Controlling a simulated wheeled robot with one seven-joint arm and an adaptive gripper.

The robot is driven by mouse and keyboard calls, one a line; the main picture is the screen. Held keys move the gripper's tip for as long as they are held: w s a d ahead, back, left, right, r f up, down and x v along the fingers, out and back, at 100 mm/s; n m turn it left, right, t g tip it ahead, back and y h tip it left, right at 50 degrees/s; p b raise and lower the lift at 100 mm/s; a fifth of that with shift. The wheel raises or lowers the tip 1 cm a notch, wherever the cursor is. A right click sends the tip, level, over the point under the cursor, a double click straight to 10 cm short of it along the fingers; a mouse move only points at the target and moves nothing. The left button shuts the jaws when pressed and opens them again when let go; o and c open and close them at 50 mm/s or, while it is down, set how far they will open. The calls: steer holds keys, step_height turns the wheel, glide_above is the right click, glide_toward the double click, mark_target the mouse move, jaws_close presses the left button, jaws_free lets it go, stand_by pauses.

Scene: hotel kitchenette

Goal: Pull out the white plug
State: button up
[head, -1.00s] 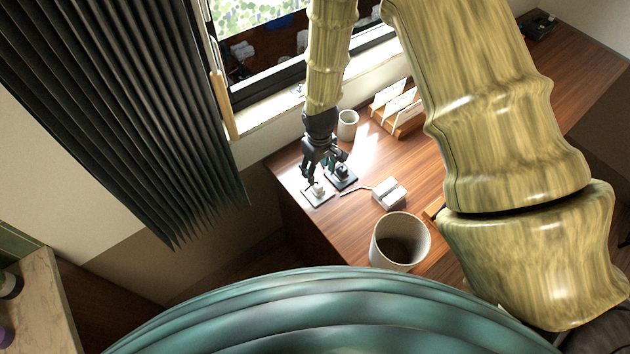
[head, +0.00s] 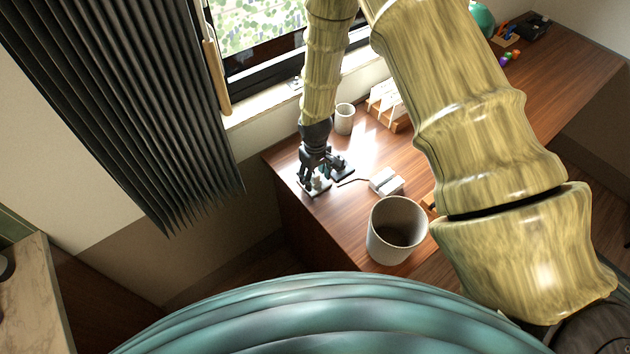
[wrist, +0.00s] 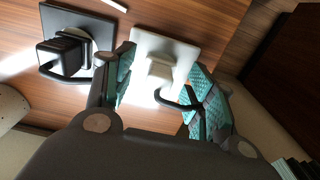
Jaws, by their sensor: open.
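The white plug (wrist: 159,72) sits on a white square plate (wrist: 176,47) on the wooden desk. In the wrist view it lies between the two teal-padded fingers of my gripper (wrist: 160,88), which are open on either side of it with gaps showing. A black plug (wrist: 62,54) on a black square plate (wrist: 95,28) is just to the left, outside the left finger. In the head view my gripper (head: 314,181) points down over the white plate at the desk's near left corner. It hides most of the white plug there.
A white box with a cable (head: 386,181) lies right of the plates. A large white bin (head: 376,241) stands nearer, a white cup (head: 344,118) behind, and a wooden rack (head: 392,105) at the back. The desk's left edge is close to my gripper.

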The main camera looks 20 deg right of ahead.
steer(key=shift+s, duration=0.25)
steer(key=shift+w+f, duration=0.7)
steer(key=shift+w, duration=0.1)
steer(key=shift+s+r, duration=0.35)
steer(key=shift+w+f, duration=0.2)
steer(key=shift+s+r, duration=0.15)
jaws_close()
